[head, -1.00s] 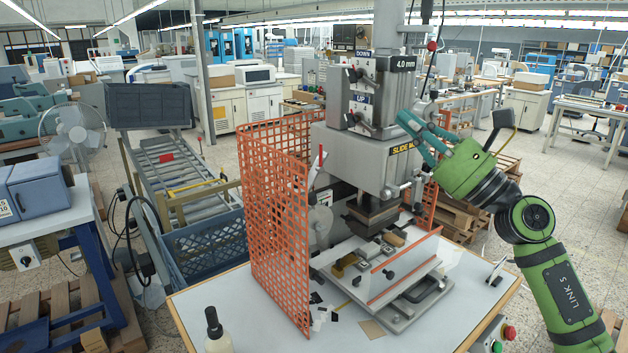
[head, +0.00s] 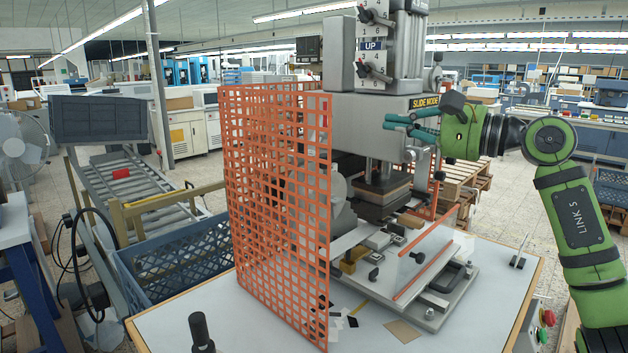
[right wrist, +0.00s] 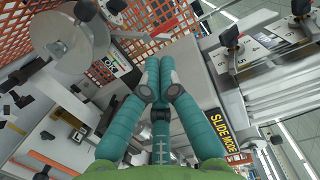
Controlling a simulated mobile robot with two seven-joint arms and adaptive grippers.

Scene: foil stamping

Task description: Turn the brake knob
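My right gripper (head: 390,122) reaches in from the right, its teal fingers level in front of the grey press head (head: 350,120), just below the yellow SLIDE MODE label (head: 425,103). In the right wrist view the fingertips (right wrist: 158,78) are together with nothing visible between them. My left gripper is not in view.
An orange mesh guard (head: 275,200) stands left of the press. A clear guard with an orange edge (head: 425,262) stands at the front of the press bed. A dark bottle (head: 201,332) stands at the table's front left. The table's (head: 480,325) right front is mostly clear.

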